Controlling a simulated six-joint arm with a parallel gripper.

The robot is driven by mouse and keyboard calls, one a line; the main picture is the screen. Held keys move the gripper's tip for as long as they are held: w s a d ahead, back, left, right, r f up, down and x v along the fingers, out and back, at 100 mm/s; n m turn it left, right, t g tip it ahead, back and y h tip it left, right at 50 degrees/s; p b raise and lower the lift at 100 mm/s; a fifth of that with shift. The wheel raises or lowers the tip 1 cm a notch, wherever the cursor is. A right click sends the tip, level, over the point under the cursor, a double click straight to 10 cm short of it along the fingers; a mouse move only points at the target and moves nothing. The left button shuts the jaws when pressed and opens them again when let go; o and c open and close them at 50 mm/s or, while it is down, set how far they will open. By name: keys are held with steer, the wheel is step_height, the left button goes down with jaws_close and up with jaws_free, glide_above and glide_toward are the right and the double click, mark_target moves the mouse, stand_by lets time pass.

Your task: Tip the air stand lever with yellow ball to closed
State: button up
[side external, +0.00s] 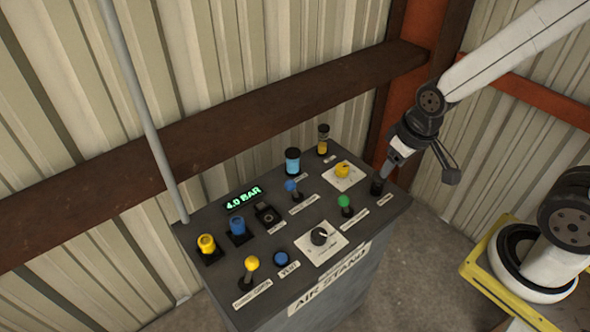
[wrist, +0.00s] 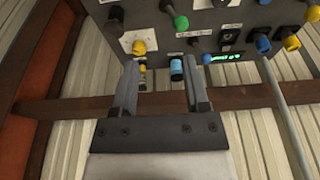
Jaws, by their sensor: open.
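The yellow ball lever (side external: 252,264) stands on the near left part of the grey air stand (side external: 215,267). Its short stem leans up and right in the side view, and the label beside it is too small to read. In the wrist view its yellow ball (wrist: 264,3) shows at the top edge. My gripper (side external: 379,184) is over the far right end of the stand, well away from the lever. In the wrist view the gripper (wrist: 160,68) has its two fingers apart and nothing held between them.
Blue ball (side external: 290,186) and green ball (side external: 344,201) levers, a yellow knob (side external: 342,170) and a black dial (side external: 319,236) stand between gripper and lever. Blue (side external: 292,161) and amber (side external: 323,139) cylinders rise at the back. A grey pole (side external: 150,125) stands behind the left end.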

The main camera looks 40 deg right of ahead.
steer(key=c, duration=0.6)
steer(key=shift+w+a+f, duration=0.1)
steer(key=shift+a+f, duration=0.05)
steer(key=shift+a, duration=0.05)
jaws_close()
steer(key=w+a+f+t+y, duration=0.1)
steer(key=a+f+t+y, duration=0.2)
steer(key=a, duration=1.4)
step_height(320, 180, down, 5)
steer(key=shift+a+m+y, duration=0.4)
steer(key=shift+y, duration=0.6)
